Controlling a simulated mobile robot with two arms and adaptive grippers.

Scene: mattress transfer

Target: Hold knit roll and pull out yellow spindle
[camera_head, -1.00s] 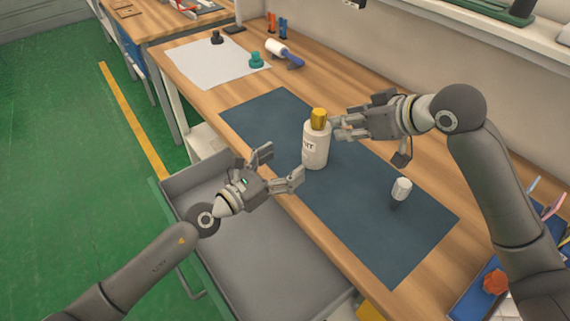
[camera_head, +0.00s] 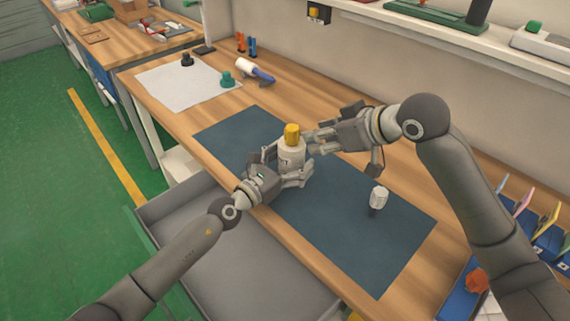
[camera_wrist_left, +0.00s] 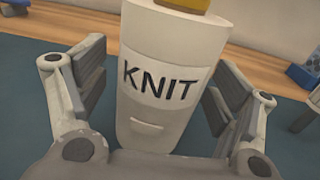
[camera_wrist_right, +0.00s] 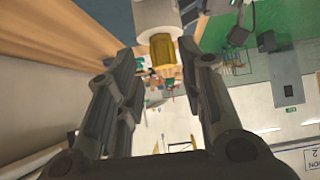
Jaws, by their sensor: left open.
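The white knit roll (camera_head: 291,158), labelled KNIT, stands upright on the dark blue mat. The yellow spindle (camera_head: 292,134) sticks out of its top. My left gripper (camera_head: 278,170) is open around the roll's body; in the left wrist view the roll (camera_wrist_left: 165,85) is between the two fingers, with a gap showing at the left finger. My right gripper (camera_head: 312,144) is beside the spindle, to its right. In the right wrist view its fingers are apart, and the spindle (camera_wrist_right: 163,52) is at or just beyond their tips, not gripped. The spindle's lower part is hidden in the roll.
A small white cylinder (camera_head: 379,197) stands at the right on the blue mat (camera_head: 345,235). A grey tray (camera_head: 225,265) lies below the table's front edge. A white sheet (camera_head: 165,85) with black and teal pieces is at the back left. Blue bins are at the lower right.

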